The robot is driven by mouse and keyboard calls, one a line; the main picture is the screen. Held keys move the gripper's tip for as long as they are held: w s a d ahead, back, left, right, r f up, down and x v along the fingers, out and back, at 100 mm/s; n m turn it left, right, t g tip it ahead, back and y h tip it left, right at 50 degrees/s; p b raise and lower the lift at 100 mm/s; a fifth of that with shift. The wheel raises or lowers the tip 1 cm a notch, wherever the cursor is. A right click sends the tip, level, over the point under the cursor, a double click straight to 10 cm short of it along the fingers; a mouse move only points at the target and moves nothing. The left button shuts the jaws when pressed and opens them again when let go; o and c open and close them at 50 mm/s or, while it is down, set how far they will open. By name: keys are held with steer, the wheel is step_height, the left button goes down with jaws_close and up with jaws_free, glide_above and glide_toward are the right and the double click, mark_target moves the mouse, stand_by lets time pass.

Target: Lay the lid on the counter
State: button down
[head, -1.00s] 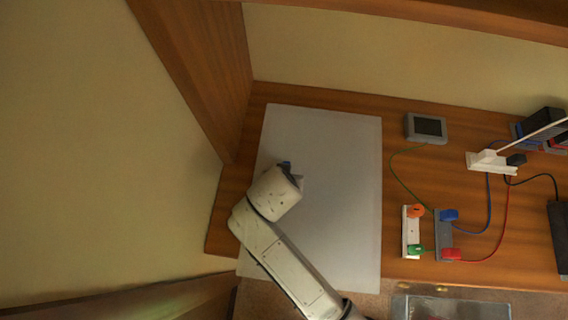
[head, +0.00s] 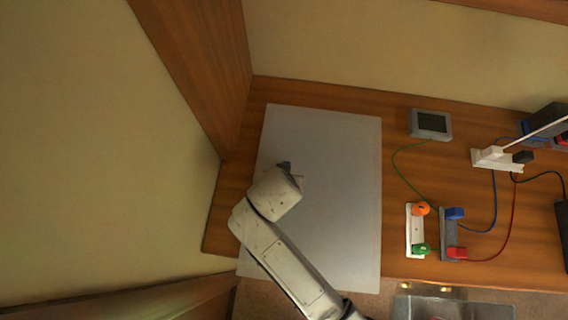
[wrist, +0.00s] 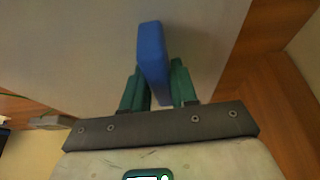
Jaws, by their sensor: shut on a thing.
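The lid (head: 335,190) is a large flat pale-grey panel with a blue handle (wrist: 151,45). My gripper (wrist: 156,84) is shut on the blue handle, with a green finger on each side of it. In the head view the gripper is mostly hidden behind my white arm, and a bit of blue shows beyond it. The lid appears over the left part of the wooden counter (head: 395,110), and its near edge reaches past the counter's front edge. I cannot tell how high it is above the counter.
A grey screen box (head: 430,124), a white block with orange and green plugs (head: 415,230), a grey block with blue and red plugs (head: 449,232) and cables lie right of the lid. A wooden upright (head: 205,75) stands left. A grey container (head: 455,307) shows at the bottom.

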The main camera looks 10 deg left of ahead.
steer(key=shift+f, duration=0.25)
steer(key=c, duration=0.8)
jaws_free()
